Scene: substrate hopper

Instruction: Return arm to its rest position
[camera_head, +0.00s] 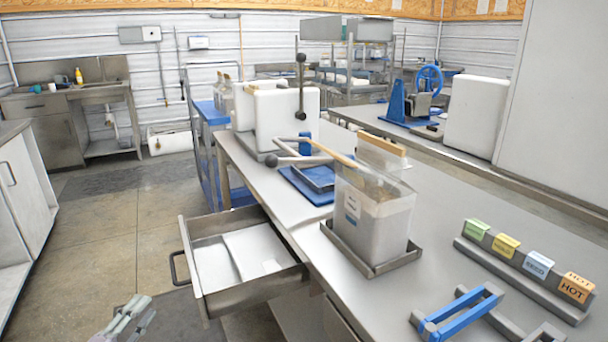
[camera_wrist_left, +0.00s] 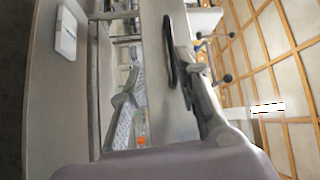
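My left gripper (camera_head: 128,318) is low at the bottom left of the head view, in front of and left of the open drawer, apart from it. In the left wrist view its two fingers (camera_wrist_left: 160,75) stand wide apart with nothing between them. Most of the left arm is out of the head view. My right arm and gripper do not show.
The open drawer (camera_head: 253,293) juts out left from the steel bench (camera_head: 450,215) and holds white sheets. A clear bin (camera_head: 380,228) stands in a tray on the bench. A blue-barred tool (camera_head: 460,312) and a label rack (camera_head: 520,270) lie right. Floor left is clear.

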